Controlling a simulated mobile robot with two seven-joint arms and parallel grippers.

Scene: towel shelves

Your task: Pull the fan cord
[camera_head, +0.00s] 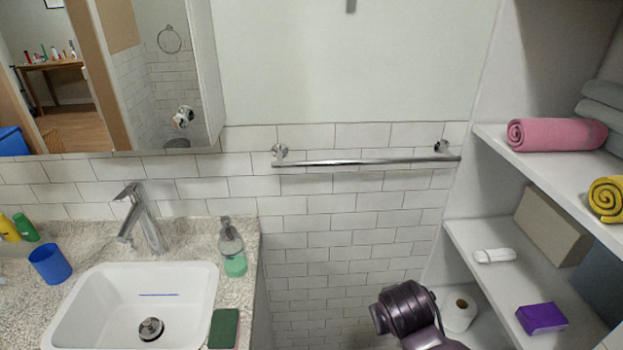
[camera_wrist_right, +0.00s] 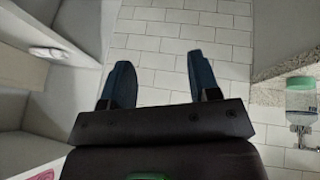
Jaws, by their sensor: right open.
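A small grey piece (camera_head: 350,5) shows at the top edge of the head view, in front of the plain wall. It may be the lower end of the fan cord, but I cannot tell, and anything above it is cut off. My right gripper (camera_wrist_right: 160,82) is open in the right wrist view, with its two blue fingers apart and nothing between them. White wall tiles lie beyond the fingers. In the head view only a dark purple part of my arm shows at the bottom. My left gripper is in neither view.
A chrome towel bar (camera_head: 370,161) is fixed across the tiled wall. White shelves (camera_head: 480,240) on the right hold a pink towel (camera_head: 555,134), a yellow towel and a purple box (camera_head: 541,318). A sink (camera_head: 70,305), tap and soap bottle (camera_head: 231,248) are on the left counter.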

